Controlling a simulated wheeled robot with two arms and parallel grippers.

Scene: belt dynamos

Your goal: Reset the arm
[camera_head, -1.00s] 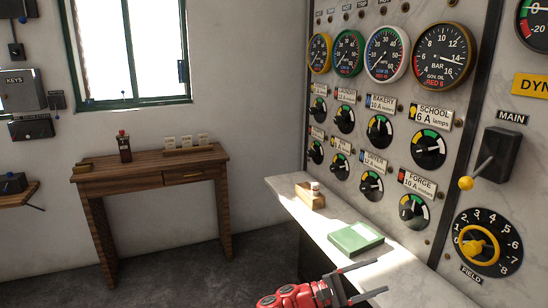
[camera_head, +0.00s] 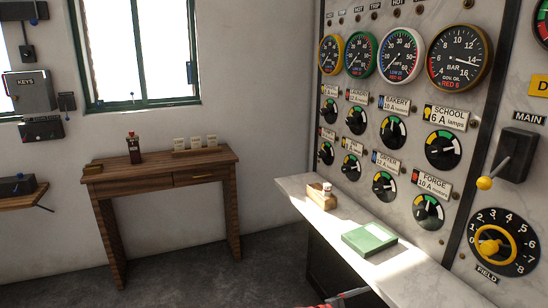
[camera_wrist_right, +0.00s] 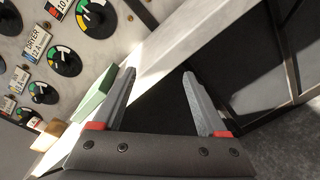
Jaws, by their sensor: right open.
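My right gripper (camera_wrist_right: 157,100) is open, with nothing between its fingers in the right wrist view. It is near the edge of the marble shelf (camera_wrist_right: 150,50) under the switch panel, with dark space behind the fingers. In the head view only a small part of my right gripper (camera_head: 345,300) shows at the bottom edge, below the shelf's green box (camera_head: 369,240). The green box (camera_wrist_right: 95,101) also shows left of the fingers in the wrist view, apart from them as far as I can see. My left gripper is not in view.
The marble panel (camera_head: 410,120) carries gauges, rotary knobs, a main lever (camera_head: 486,183) with a yellow ball and a yellow field handwheel (camera_head: 493,246). A small wooden block (camera_head: 321,198) sits on the shelf. A wooden table (camera_head: 160,175) stands at the back wall. The floor between is clear.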

